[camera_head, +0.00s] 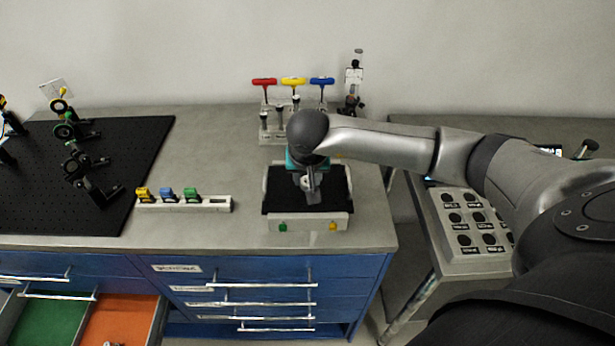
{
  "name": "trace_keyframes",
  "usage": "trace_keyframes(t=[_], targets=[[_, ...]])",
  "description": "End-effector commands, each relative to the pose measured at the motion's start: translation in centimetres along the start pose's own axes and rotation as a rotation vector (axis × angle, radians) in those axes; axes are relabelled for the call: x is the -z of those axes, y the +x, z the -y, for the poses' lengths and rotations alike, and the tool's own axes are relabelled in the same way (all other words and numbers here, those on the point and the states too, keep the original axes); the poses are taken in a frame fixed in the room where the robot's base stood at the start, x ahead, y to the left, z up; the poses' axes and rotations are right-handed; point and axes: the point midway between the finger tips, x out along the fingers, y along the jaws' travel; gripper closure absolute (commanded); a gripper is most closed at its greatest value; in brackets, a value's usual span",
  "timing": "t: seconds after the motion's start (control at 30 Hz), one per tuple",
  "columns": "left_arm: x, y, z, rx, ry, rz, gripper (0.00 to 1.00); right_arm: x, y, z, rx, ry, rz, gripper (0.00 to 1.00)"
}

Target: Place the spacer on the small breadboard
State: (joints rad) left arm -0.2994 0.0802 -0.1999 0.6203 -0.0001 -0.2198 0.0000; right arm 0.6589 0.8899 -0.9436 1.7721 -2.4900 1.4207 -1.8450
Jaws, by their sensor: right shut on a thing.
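The small breadboard (275,202) is a black plate in a pale frame near the right end of the grey bench. Its front edge carries a green and a yellow mark. My right gripper (312,196) points down over the middle of the plate. It is shut on a small grey piece, which I take to be the spacer; the fingers and wrist hide most of it. I cannot tell whether the piece touches the plate. My left gripper is not in view.
A rack with red, yellow and blue T-handle tools (293,82) stands behind the small breadboard. A pale holder (216,204) with three coloured pieces lies to its left. A large black breadboard (140,150) with optic mounts is far left. A button panel (463,262) is at right.

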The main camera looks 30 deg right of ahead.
Motion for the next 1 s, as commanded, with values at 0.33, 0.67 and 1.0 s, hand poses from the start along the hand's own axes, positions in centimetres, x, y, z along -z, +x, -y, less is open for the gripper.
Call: trace_keyframes(t=[0.33,0.67,1.0], targets=[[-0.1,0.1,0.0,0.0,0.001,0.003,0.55,-0.1,0.1,0.0,0.0,0.0,0.0,0.3],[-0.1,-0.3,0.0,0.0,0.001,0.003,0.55,0.1,-0.3,0.0,0.0,0.0,0.001,0.3],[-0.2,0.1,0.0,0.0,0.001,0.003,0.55,0.2,-6.0,0.1,0.004,-0.002,-0.005,0.3]])
